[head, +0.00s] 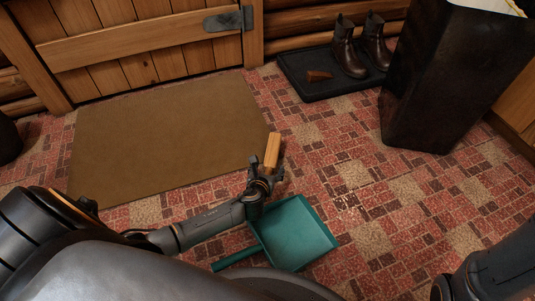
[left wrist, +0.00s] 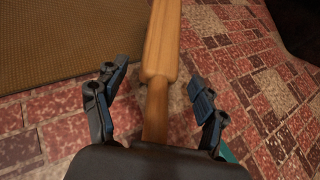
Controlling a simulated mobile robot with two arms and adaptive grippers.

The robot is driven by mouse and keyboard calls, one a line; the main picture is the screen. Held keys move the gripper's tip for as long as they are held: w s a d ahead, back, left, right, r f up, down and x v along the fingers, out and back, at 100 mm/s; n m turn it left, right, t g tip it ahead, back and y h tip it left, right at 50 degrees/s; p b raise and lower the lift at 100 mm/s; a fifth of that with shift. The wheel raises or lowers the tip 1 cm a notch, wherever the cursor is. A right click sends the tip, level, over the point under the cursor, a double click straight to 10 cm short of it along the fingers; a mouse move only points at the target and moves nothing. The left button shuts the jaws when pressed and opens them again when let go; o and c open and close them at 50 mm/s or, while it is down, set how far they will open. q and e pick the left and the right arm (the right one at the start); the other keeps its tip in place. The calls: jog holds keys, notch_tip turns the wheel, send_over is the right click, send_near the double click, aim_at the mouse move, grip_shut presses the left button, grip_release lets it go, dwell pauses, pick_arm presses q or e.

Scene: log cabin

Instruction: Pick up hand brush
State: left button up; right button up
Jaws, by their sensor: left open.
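The hand brush (head: 272,150) has a light wooden body. In the head view it shows just beyond my left gripper (head: 265,172), above the dustpan. In the left wrist view the brush (left wrist: 162,45) runs lengthwise between the two fingers, with a thick part ahead and a narrower part running back toward the palm. My left gripper (left wrist: 158,82) is open, with a finger on each side of the brush and a visible gap on both sides. The bristles are hidden. My right gripper's fingers are not in view.
A teal dustpan (head: 297,235) lies on the patterned red floor under my left gripper. A brown doormat (head: 160,140) lies before the wooden door. A black tray (head: 335,98) holds boots (head: 347,50) and a small brown object (head: 319,75). A tall dark bin (head: 440,85) stands right.

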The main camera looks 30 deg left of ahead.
pick_arm(q)
jog(key=shift+r, duration=0.1)
jog(key=shift+c, duration=0.6)
jog(key=c, duration=1.3)
jog(key=shift+r, duration=0.1)
